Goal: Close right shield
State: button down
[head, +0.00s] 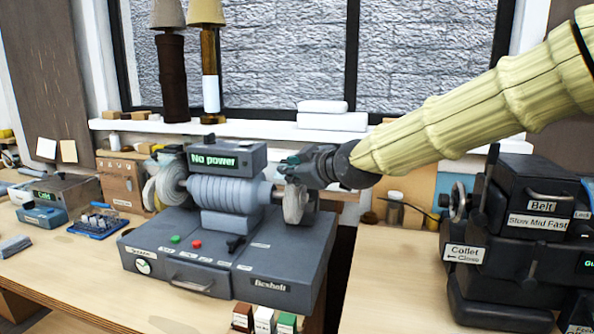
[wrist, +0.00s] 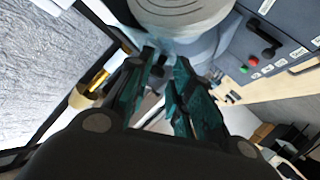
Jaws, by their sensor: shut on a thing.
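The grey polishing machine (head: 230,240) stands on the bench with a "No power" display (head: 213,160). Its pale right wheel (head: 294,206) is at the right end of the spindle, and in the wrist view a pale wheel (wrist: 180,14) fills the top. A dark grey guard (head: 311,207) shows beside the right wheel; it appears to be the right shield. My gripper (head: 291,166) is at the top of that wheel, with my arm coming from the right. In the wrist view my gripper (wrist: 166,66) is shut on a small dark part, seemingly the shield's edge, mostly hidden by the fingers.
The left wheel (head: 165,186) is at the machine's other end. A dark lathe-like machine (head: 510,230) stands on the right. Small boxes (head: 264,320) stand in front. Window sill (head: 240,129) and lamps (head: 209,70) are behind. Bare bench (head: 385,285) lies between the machines.

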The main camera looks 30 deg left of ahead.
jog(key=shift+w+r, duration=0.2)
jog(key=shift+r, duration=0.35)
jog(key=c, duration=1.4)
grip_release()
jog(key=shift+c, duration=0.2)
jog(key=shift+o, duration=0.5)
jog(key=shift+a+f, duration=0.15)
jog(key=shift+f, duration=0.25)
jog(key=v, duration=1.2)
jog(key=shift+w, duration=0.1)
